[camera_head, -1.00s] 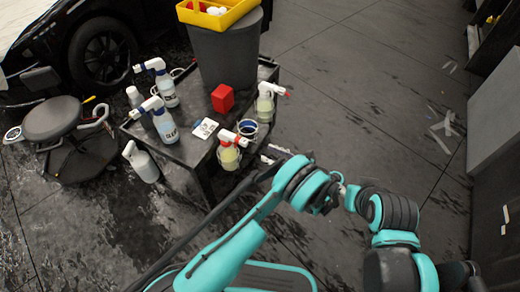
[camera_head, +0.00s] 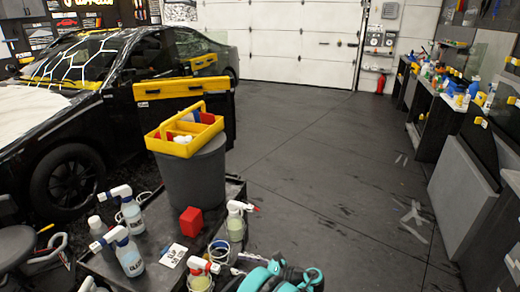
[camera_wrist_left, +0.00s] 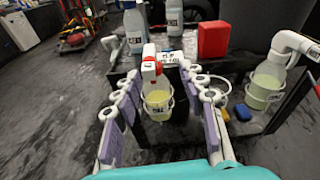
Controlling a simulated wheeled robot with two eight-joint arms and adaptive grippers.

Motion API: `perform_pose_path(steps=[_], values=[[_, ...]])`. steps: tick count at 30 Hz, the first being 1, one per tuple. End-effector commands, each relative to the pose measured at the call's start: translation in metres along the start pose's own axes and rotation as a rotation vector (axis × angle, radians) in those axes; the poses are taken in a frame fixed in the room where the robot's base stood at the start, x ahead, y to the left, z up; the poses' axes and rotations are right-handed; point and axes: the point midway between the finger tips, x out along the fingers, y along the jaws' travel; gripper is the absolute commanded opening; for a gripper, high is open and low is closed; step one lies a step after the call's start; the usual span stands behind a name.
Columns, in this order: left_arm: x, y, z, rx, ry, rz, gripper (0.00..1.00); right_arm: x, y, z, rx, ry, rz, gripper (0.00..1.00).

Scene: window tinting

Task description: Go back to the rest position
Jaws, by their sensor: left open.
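My left gripper (camera_wrist_left: 162,78) is open in the left wrist view, its grey-purple fingers spread to either side. Between and beyond them, a spray bottle (camera_wrist_left: 157,100) with a red-and-white head and pale yellow liquid stands in a ring holder on the cart edge. I see no contact between fingers and bottle. In the head view this bottle (camera_head: 200,278) is near the bottom edge, with my teal left wrist just right of it. The gripper there is mostly cut off. My right gripper is out of view.
The black cart (camera_head: 150,265) holds spray bottles, a red block (camera_head: 191,221) and a grey bin (camera_head: 195,175) with a yellow caddy (camera_head: 187,135) on top. A black car (camera_head: 70,150) stands left. A cluttered bench (camera_head: 440,110) lines the right. Open floor (camera_head: 320,150) lies between.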

Motion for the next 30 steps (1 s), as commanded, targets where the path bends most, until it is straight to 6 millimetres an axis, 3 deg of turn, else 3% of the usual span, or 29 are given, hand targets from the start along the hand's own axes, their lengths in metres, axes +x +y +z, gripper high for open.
perform_pose_path(steps=[1, 7, 15, 22, 30], values=[[0.012, -0.002, 0.021, -0.043, 0.050, 0.005, 0.41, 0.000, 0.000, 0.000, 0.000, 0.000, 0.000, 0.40], [0.045, 0.003, 0.079, -0.260, 0.275, 0.031, 0.41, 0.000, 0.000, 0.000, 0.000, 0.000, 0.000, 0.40], [0.068, 0.053, 0.140, -0.619, 0.568, 0.142, 0.41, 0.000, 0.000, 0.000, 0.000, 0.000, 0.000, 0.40], [0.064, 0.116, 0.172, -0.973, 0.795, 0.301, 0.41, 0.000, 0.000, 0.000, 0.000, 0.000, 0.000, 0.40], [0.036, 0.191, 0.187, -1.433, 1.022, 0.557, 0.41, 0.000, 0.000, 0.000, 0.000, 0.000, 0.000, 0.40]])
